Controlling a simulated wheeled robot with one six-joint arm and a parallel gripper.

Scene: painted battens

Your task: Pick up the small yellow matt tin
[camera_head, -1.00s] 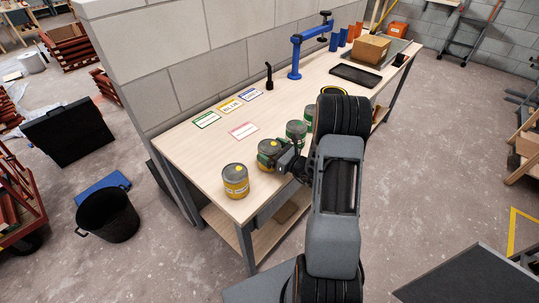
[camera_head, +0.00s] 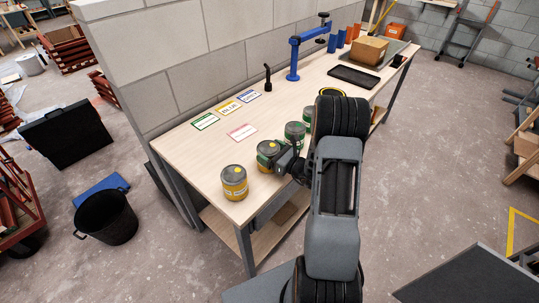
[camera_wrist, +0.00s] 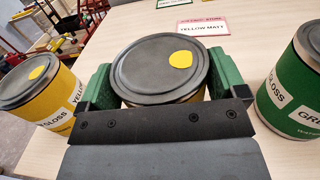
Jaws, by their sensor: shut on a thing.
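A yellow tin with a dark grey lid and a yellow dot (camera_wrist: 158,68) is between the green fingers of my gripper (camera_wrist: 158,82) in the wrist view. The fingers are shut on its two sides. Its label is hidden, so I cannot read its kind. In the head view the same tin (camera_head: 266,150) is second from the near end of the bench row, with my gripper (camera_head: 273,158) on it. I cannot tell whether it is lifted clear of the bench.
A yellow gloss tin (camera_wrist: 38,95) stands close on the left, and a green gloss tin (camera_wrist: 295,85) close on the right. A card reading "YELLOW MATT" (camera_wrist: 203,27) lies behind. The workbench (camera_head: 190,140) is clear between the tins and the cards.

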